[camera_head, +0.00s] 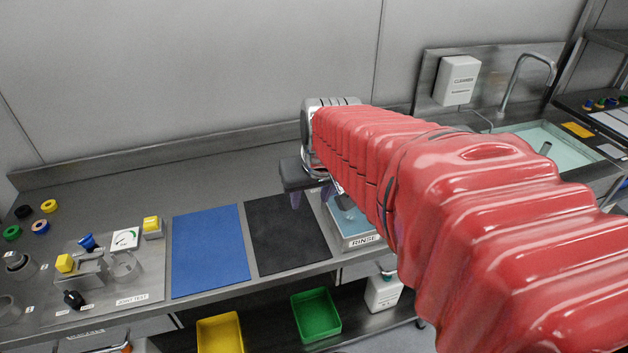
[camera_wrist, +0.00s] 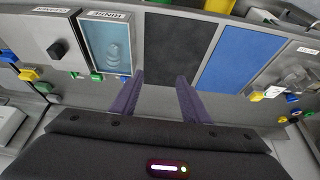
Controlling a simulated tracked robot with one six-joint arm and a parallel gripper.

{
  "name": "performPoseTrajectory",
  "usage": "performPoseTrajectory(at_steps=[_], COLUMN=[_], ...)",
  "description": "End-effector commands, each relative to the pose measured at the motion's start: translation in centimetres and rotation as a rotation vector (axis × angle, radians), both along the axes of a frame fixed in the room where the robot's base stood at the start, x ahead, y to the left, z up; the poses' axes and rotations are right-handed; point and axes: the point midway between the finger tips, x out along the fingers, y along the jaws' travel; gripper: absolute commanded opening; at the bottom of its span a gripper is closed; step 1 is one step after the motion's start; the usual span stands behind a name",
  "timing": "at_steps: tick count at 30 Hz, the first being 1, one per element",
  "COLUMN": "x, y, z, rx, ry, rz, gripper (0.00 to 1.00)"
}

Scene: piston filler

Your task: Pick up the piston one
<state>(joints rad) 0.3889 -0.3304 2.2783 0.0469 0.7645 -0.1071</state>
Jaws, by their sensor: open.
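No part is plainly marked as piston one, and I cannot tell which thing it is. In the head view, grey cylindrical parts (camera_head: 17,262) stand at the far left of the bench, partly cut off by the frame edge. The RINSE tray (camera_head: 361,241) is partly hidden behind my red-sleeved arm. In the wrist view, the RINSE tray (camera_wrist: 85,62) holds blue liquid with a pale ringed shape (camera_wrist: 115,50) in it, hard to make out. My gripper (camera_wrist: 160,82) is open, with two purple fingers apart and nothing between them. It is near the black mat and the RINSE tray.
A blue mat (camera_head: 210,250) and a black mat (camera_head: 287,234) lie on the bench. A joint test fixture (camera_head: 110,280) with yellow and blue parts is left of them. Yellow (camera_head: 220,335) and green (camera_head: 316,315) bins sit below. A sink (camera_head: 550,145) is at the right.

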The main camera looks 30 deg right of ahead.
Motion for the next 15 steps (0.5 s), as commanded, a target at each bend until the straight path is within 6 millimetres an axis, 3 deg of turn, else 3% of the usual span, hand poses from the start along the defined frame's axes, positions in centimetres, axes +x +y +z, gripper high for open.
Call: performPoseTrajectory(at_steps=[1, 9, 15], x=[0.4, 1.7, 1.7], y=[-1.8, -10.6, -14.1], z=[-0.5, -3.2, -4.4], rx=[0.003, 0.014, 0.017], ry=[0.008, 0.030, 0.035], rz=[-0.033, -0.164, -0.212], gripper=[0.42, 0.42, 0.42])
